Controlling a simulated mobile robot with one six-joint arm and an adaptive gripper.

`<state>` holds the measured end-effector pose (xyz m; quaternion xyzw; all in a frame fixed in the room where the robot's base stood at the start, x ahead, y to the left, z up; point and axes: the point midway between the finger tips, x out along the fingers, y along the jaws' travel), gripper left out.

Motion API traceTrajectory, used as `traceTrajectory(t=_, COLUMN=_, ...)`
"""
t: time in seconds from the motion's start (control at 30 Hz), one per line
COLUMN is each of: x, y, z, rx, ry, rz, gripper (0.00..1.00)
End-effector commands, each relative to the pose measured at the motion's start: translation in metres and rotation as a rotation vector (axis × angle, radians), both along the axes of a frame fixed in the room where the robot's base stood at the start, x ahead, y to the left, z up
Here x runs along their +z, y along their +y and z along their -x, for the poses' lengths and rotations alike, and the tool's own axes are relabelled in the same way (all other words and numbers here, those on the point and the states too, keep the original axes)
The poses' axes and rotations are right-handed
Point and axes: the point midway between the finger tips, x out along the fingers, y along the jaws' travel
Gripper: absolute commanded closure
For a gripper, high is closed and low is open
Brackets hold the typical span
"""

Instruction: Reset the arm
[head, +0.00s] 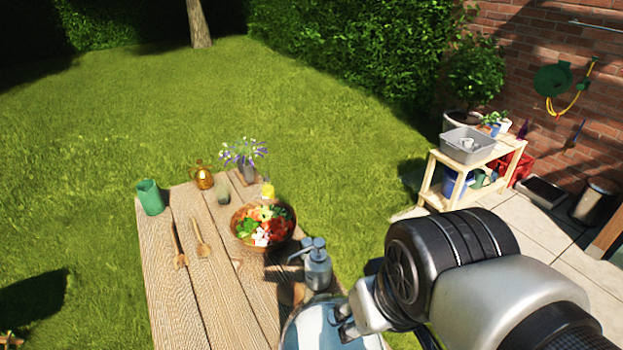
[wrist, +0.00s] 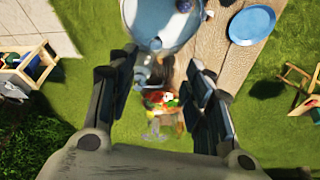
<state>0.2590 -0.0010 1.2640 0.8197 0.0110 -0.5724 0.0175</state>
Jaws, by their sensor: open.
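My arm reaches in from the lower right of the head view, over the near right end of the wooden table (head: 185,300). My gripper (wrist: 160,75) is open in the wrist view, its two dark fingers wide apart with nothing held between them. In the head view the fingers are mostly hidden behind my arm. Below the gap, in the wrist view, lies the bowl of cut vegetables (wrist: 162,101), which shows in the head view as a brown bowl (head: 240,240). A grey pump bottle (head: 318,268) stands close to my arm in the head view.
On the table are a green container (head: 150,197), two wooden-handled tools (head: 200,238), an amber pot (head: 203,178) and a flower vase (head: 248,172). A large blue-white round piece (head: 310,328) lies under my arm. A blue plate (wrist: 252,25) shows in the wrist view. A wooden shelf (head: 432,178) stands right.

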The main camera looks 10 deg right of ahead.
Motion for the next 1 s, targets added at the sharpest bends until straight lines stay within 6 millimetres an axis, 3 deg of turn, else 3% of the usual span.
traceTrajectory(t=0.2, x=0.004, y=0.0, z=0.02, rx=-0.039, ry=-0.056, rz=-0.015, gripper=0.54)
traceTrajectory(t=0.53, x=0.002, y=0.0, z=0.021, rx=-0.041, ry=-0.057, rz=-0.015, gripper=0.54)
traceTrajectory(t=0.8, x=-0.04, y=0.0, z=0.021, rx=-0.04, ry=-0.057, rz=-0.015, gripper=0.54)
traceTrajectory(t=1.0, x=-0.044, y=0.0, z=0.021, rx=-0.04, ry=-0.057, rz=-0.015, gripper=0.54)
